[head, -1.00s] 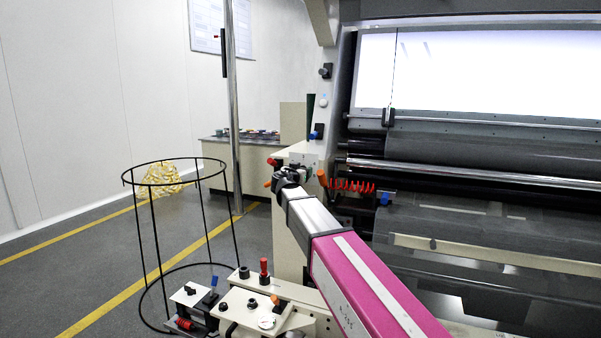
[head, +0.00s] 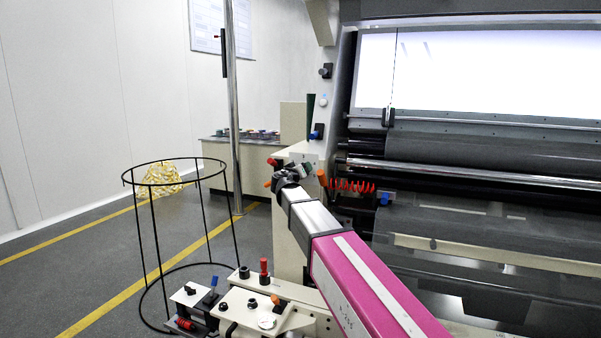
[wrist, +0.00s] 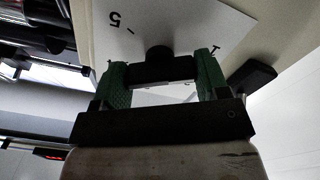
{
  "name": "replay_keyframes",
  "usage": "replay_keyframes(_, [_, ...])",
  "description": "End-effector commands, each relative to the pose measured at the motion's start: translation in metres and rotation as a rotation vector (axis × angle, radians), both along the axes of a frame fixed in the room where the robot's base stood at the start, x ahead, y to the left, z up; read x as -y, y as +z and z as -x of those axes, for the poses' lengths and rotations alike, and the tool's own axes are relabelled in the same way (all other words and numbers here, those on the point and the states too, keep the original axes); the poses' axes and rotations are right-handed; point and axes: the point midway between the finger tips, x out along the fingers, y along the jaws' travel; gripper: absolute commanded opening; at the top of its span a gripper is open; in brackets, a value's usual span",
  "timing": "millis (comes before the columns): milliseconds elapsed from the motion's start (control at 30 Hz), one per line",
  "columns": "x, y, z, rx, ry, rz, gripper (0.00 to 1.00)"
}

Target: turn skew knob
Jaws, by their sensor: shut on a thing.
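In the wrist view a black knob (wrist: 158,72) stands on a white dial plate (wrist: 165,20) with printed marks, including a "5". My gripper (wrist: 160,62) has one green finger pad on each side of the knob's bar and is shut on it. The knob's bar lies nearly level across the wrist view. Part of the scale is hidden behind the knob and fingers. In the head view my gripper (head: 303,170) is at the cream machine post, tilted, and the knob is too small and covered to make out.
An orange knob (head: 322,177) and a red coiled cord (head: 352,186) are close right of my gripper. Another black handle (wrist: 250,78) is beside the right finger. A black wire hoop stand (head: 150,220) is on the left floor. Machine rollers (head: 470,172) fill the right.

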Motion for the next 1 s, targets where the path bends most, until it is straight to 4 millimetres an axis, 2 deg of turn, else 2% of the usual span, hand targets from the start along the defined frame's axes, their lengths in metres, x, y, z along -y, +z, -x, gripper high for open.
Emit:
replay_keyframes(467, [0.0, 0.0, 0.0, -0.007, 0.0, 0.021, 0.44])
replay_keyframes(500, [0.0, 0.0, 0.0, -0.007, 0.0, 0.021, 0.71])
replay_keyframes(567, [0.0, 0.0, 0.0, -0.007, 0.0, 0.021, 0.91])
replay_keyframes(600, [0.0, 0.0, 0.0, -0.006, 0.0, 0.02, 0.94])
replay_keyframes(867, [0.0, 0.0, 0.001, -0.006, 0.0, 0.018, 0.94])
replay_keyframes(1000, [-0.003, 0.0, 0.011, -0.006, 0.001, 0.018, 0.94])
